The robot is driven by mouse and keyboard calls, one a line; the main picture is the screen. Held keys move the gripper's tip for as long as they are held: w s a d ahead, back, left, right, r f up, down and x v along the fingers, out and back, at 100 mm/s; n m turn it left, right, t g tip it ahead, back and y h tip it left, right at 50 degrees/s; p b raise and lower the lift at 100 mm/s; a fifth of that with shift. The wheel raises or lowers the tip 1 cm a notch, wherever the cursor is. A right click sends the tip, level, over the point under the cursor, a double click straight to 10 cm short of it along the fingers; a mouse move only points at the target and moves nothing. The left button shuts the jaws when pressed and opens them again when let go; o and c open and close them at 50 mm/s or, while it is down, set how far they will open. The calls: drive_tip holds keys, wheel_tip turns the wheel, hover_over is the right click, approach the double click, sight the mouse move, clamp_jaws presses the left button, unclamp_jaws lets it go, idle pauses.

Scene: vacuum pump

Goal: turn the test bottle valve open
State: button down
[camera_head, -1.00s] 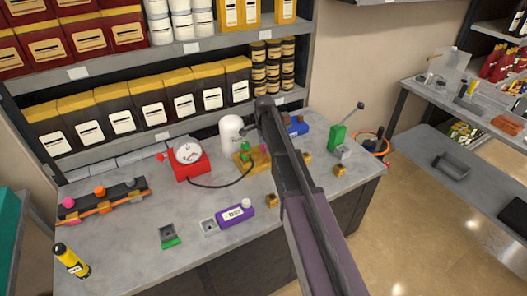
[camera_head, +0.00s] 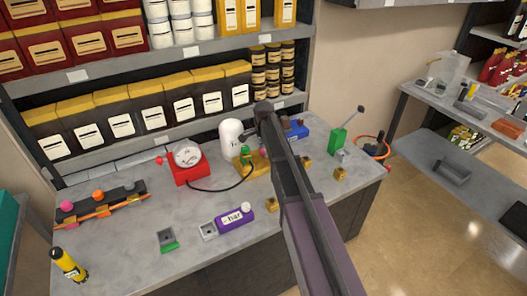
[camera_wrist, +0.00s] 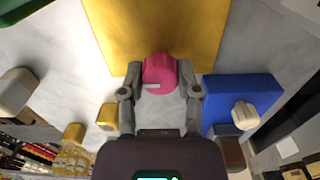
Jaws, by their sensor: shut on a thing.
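In the wrist view a pink knob (camera_wrist: 160,73) with a pale mark stands at the near edge of a yellow block (camera_wrist: 150,30). My gripper (camera_wrist: 160,85) has its two grey fingers shut on the sides of this knob. In the head view the yellow block (camera_head: 254,167) carries a green part (camera_head: 246,155) and lies in front of a white bottle (camera_head: 231,138) with a partly hidden label. My arm hides the pink knob and my fingertips there.
A red gauge (camera_head: 188,163) stands left, with a black hose to the yellow block. A blue block (camera_head: 297,130) lies right, and a green block with a lever (camera_head: 337,140) beyond it. A purple block (camera_head: 235,217) lies in front.

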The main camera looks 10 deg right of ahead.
drive_tip(key=shift+n, duration=0.5)
drive_tip(key=n, duration=0.2)
drive_tip(key=shift+n, duration=0.4)
drive_tip(key=n, duration=0.5)
drive_tip(key=shift+d, duration=0.1)
drive_tip(key=n, duration=0.4)
drive_tip(key=shift+n, duration=0.4)
drive_tip(key=n, duration=0.4)
drive_tip(key=shift+n, duration=0.3)
drive_tip(key=shift+c, duration=1.6)
unclamp_jaws()
